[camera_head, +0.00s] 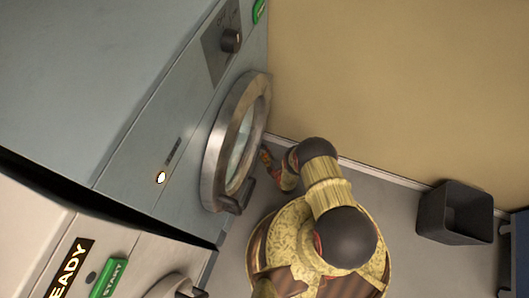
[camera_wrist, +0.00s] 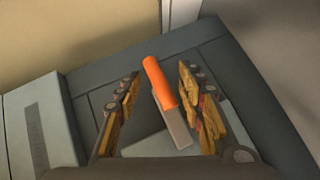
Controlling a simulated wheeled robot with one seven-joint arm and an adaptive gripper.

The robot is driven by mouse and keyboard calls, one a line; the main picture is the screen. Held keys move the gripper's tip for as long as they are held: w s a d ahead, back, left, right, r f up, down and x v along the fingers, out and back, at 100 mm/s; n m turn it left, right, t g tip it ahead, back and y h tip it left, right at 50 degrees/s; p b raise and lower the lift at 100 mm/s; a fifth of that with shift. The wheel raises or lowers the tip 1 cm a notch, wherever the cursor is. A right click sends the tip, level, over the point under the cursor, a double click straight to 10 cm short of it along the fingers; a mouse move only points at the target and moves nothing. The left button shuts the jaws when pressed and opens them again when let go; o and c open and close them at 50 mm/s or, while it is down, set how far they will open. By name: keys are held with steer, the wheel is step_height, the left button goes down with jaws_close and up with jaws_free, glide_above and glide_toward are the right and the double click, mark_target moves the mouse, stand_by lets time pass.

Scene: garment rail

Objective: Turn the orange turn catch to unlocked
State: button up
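The orange turn catch (camera_wrist: 158,84) shows in the wrist view as an orange bar with a grey lower part, slightly tilted. My gripper (camera_wrist: 158,74) is open, with one finger on each side of the catch. A gap shows between the catch and both fingers, so I see no contact. In the head view my gripper (camera_head: 267,160) is low beside the round door (camera_head: 211,160) of the grey machine. There the catch cannot be told apart from the fingers.
The grey machine (camera_head: 110,70) has a dark knob (camera_head: 231,41) and a lit round lamp (camera_head: 160,177). A second machine with a green START label (camera_head: 110,278) is at lower left. A tan wall (camera_head: 400,80) stands behind my arm, and a dark bin (camera_head: 455,212) is at right.

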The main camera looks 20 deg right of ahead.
jaws_close()
stand_by(0.8)
